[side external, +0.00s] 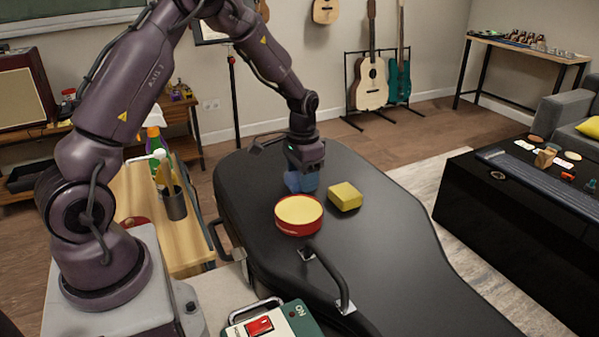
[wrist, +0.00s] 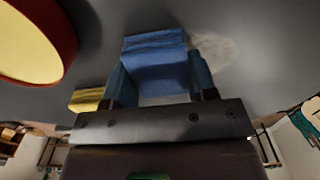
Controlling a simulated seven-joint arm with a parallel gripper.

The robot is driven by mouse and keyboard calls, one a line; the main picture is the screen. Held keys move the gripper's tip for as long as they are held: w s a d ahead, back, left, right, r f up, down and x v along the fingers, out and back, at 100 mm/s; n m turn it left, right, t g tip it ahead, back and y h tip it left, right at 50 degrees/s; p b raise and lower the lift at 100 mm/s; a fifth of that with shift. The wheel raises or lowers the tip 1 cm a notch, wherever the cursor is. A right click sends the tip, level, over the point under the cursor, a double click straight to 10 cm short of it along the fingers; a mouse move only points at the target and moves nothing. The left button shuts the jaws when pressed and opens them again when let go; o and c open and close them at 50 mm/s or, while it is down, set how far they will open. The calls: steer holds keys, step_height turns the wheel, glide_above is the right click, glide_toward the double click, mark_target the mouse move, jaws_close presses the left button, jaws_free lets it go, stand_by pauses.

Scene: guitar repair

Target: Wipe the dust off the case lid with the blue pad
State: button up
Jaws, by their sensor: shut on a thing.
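The black case lid (side external: 390,235) lies flat, its handles along the near side. My gripper (side external: 303,181) is low over the far part of the lid. It is shut on the blue pad (wrist: 155,62), which shows between the two fingers in the wrist view. The pad is at or very near the lid surface; I cannot tell if it touches. A pale dust patch (wrist: 214,48) shows on the lid just right of the pad in the wrist view. In the side view I cannot make out the dust.
A round red tin with a cream top (side external: 299,214) and a yellow block (side external: 345,196) stand on the lid close to my gripper. A raised handle (side external: 328,278) is at the lid's near edge. The lid's right part is clear.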

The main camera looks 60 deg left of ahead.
steer(key=shift+d, duration=0.25)
steer(key=shift+a+f, duration=0.2)
steer(key=shift+a, duration=2.9)
steer(key=shift+s, duration=0.1)
steer(key=shift+d, duration=0.15)
steer(key=shift+d+r, duration=0.1)
steer(key=shift+d, duration=2.95)
steer(key=shift+a, duration=0.1)
steer(key=shift+a+r, duration=0.15)
steer(key=shift+a, duration=2.85)
